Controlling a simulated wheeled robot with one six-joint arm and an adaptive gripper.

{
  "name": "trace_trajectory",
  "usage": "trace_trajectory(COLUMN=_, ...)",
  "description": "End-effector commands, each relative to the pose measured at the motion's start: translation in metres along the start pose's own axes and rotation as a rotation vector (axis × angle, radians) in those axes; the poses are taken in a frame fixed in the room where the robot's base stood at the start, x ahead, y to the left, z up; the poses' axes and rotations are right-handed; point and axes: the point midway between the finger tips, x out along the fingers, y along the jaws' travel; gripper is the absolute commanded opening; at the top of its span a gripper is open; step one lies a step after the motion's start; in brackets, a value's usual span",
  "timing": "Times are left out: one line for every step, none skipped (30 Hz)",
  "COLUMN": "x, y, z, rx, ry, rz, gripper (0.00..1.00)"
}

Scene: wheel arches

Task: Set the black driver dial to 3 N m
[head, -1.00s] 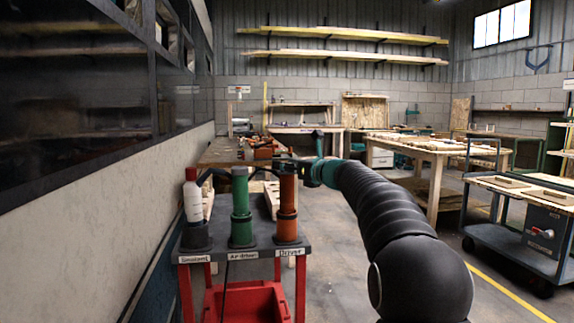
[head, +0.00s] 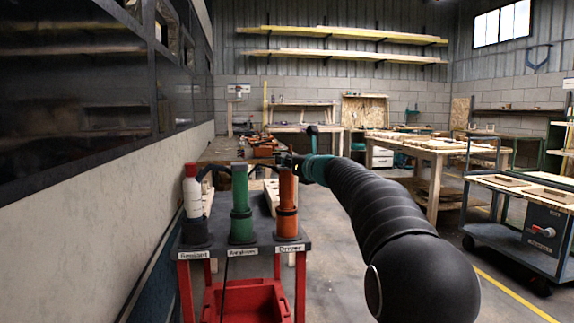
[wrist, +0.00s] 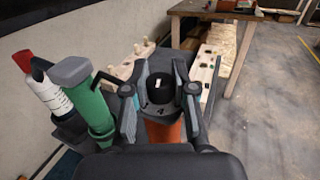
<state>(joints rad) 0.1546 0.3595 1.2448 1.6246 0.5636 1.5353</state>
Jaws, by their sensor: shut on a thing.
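The black driver dial (wrist: 160,87) sits on top of the orange driver (wrist: 165,131), with a short white mark on its top. A figure that looks like 4 shows on the dark collar in front of it. The orange driver (head: 287,206) stands upright at the right end of the stand, above a "Driver" label. My gripper (wrist: 160,76) is shut on the dial, one finger on its left and one on its right. In the head view, my gripper (head: 284,160) is at the driver's top and hides the dial.
The green tool (head: 241,205) and the red-capped white sealant bottle (head: 193,199) stand close to the left on the dark stand (head: 213,252). A red bin (head: 247,301) is below. A wooden bench is behind. Open floor lies to the right.

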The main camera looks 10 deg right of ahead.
Motion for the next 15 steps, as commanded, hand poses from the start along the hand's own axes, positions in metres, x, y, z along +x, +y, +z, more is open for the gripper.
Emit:
trace_trajectory(x=0.0001, y=0.0033, z=-0.0022, rx=-0.001, ry=-0.002, rz=-0.035, gripper=0.00)
trace_trajectory(x=0.0001, y=0.0031, z=-0.0023, rx=-0.001, ry=-0.003, rz=-0.061, gripper=0.00)
trace_trajectory(x=0.0000, y=0.0034, z=-0.0021, rx=-0.001, ry=-0.004, rz=-0.095, gripper=0.00)
trace_trajectory(x=0.0002, y=0.0038, z=-0.0022, rx=-0.001, ry=-0.005, rz=-0.122, gripper=0.00)
trace_trajectory(x=0.0002, y=0.0035, z=-0.0025, rx=-0.001, ry=-0.005, rz=-0.150, gripper=0.00)
trace_trajectory(x=0.0004, y=0.0036, z=-0.0029, rx=0.000, ry=-0.006, rz=-0.186, gripper=0.00)
trace_trajectory(x=0.0006, y=0.0038, z=-0.0028, rx=0.000, ry=-0.007, rz=-0.213, gripper=0.00)
trace_trajectory(x=0.0004, y=0.0034, z=-0.0026, rx=0.000, ry=-0.008, rz=-0.241, gripper=0.00)
trace_trajectory(x=0.0006, y=0.0038, z=-0.0022, rx=0.000, ry=-0.009, rz=-0.275, gripper=0.00)
trace_trajectory(x=0.0006, y=0.0038, z=-0.0021, rx=0.000, ry=-0.010, rz=-0.302, gripper=0.00)
trace_trajectory(x=0.0005, y=0.0034, z=-0.0020, rx=0.000, ry=-0.010, rz=-0.329, gripper=0.00)
trace_trajectory(x=0.0008, y=0.0037, z=-0.0019, rx=0.000, ry=-0.011, rz=-0.362, gripper=0.00)
trace_trajectory(x=0.0008, y=0.0035, z=-0.0017, rx=0.000, ry=-0.011, rz=-0.386, gripper=0.00)
trace_trajectory(x=0.0008, y=0.0032, z=-0.0016, rx=0.000, ry=-0.012, rz=-0.411, gripper=0.00)
trace_trajectory(x=0.0009, y=0.0033, z=-0.0013, rx=0.000, ry=-0.013, rz=-0.442, gripper=0.00)
